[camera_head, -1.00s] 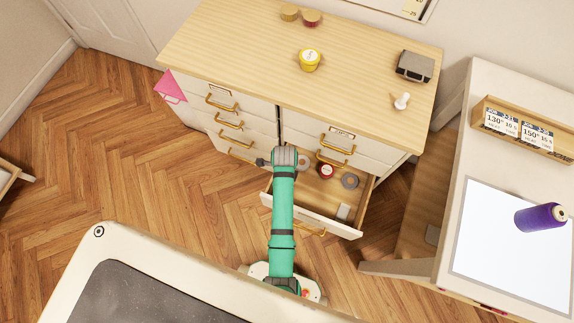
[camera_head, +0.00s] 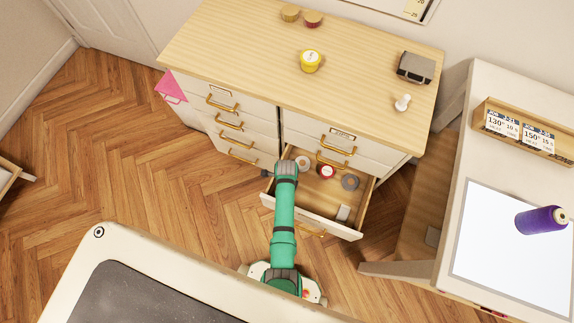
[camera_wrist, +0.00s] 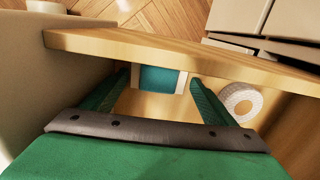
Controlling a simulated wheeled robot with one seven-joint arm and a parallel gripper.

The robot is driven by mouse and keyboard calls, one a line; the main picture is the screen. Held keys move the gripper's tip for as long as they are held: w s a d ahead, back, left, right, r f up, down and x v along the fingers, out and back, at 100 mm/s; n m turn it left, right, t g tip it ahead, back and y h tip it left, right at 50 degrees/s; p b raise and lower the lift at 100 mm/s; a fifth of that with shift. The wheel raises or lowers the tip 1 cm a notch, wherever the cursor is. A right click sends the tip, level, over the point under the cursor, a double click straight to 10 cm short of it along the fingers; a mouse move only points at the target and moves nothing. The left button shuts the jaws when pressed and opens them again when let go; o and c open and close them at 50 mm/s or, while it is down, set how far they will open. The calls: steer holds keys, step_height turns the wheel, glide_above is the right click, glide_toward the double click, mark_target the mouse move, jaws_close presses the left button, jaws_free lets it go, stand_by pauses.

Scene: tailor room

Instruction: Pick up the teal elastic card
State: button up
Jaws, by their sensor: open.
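The teal elastic card (camera_wrist: 160,79), a teal band with pale ends, lies in the open drawer close to its wooden wall in the wrist view. My gripper (camera_wrist: 157,87) is open. One finger is left of the card and the other right of it, with gaps on both sides. I cannot tell how far the fingertips are above the drawer floor. In the head view, my arm hides the card and the fingers.
The open drawer (camera_head: 309,218) of the wooden-topped cabinet (camera_head: 240,60) also holds a red round item (camera_head: 326,172), a grey ring (camera_head: 350,182) and a pale item (camera_head: 343,212). A white roll (camera_wrist: 240,102) lies right of my right finger.

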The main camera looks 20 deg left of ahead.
steer(key=shift+d, duration=0.1)
steer(key=shift+s+a, duration=0.15)
steer(key=shift+a, duration=0.05)
steer(key=c, duration=0.8)
steer(key=shift+d, duration=0.1)
